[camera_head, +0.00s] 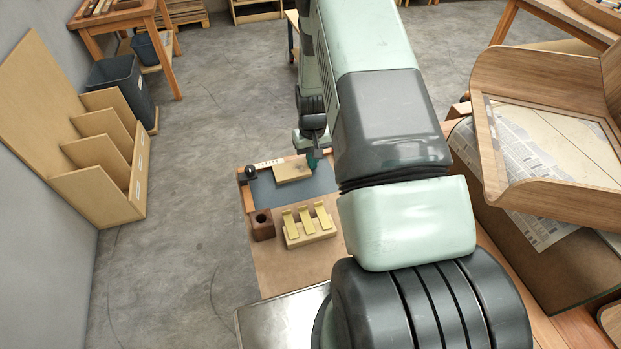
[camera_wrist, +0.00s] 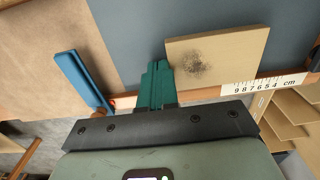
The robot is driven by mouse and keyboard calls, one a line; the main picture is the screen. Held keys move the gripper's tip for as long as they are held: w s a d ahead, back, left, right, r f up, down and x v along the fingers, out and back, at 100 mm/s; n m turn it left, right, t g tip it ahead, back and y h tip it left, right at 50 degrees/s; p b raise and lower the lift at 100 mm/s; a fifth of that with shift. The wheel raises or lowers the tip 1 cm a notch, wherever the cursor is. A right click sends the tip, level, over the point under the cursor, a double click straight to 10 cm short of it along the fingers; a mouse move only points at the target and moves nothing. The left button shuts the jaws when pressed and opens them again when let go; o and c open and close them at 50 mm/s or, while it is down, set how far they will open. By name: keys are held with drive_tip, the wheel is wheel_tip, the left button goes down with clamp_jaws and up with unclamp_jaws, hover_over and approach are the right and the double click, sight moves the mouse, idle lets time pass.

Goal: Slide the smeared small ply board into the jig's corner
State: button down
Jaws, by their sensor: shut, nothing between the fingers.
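The small ply board (camera_wrist: 235,45) is pale, with a dark speckled smear (camera_wrist: 195,62) near its left end in the wrist view. In the head view the board (camera_head: 292,170) lies on a blue-grey mat (camera_head: 290,194), towards its far side. My gripper (camera_wrist: 157,68) has green fingers, shut and empty, beside the board's left edge in the wrist view; whether they touch it I cannot tell. In the head view my gripper (camera_head: 313,161) is at the board's right end. The jig's wooden strips (camera_head: 248,198) meet at the mat's far left corner.
A centimetre scale (camera_wrist: 265,83) lies along the strip by the board. A black knob (camera_head: 250,171) stands at the far left corner. A blue bar (camera_wrist: 82,80) lies across from the board. A dark wooden block (camera_head: 262,226) and a rack with yellow pieces (camera_head: 308,228) stand nearer.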

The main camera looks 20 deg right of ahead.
sight(291, 169)
drive_tip(key=shift+a, duration=3.75)
drive_tip(key=shift+d, duration=0.55)
drive_tip(key=shift+r, duration=0.1)
drive_tip(key=shift+d+r, duration=0.1)
drive_tip(key=shift+r, duration=3.3)
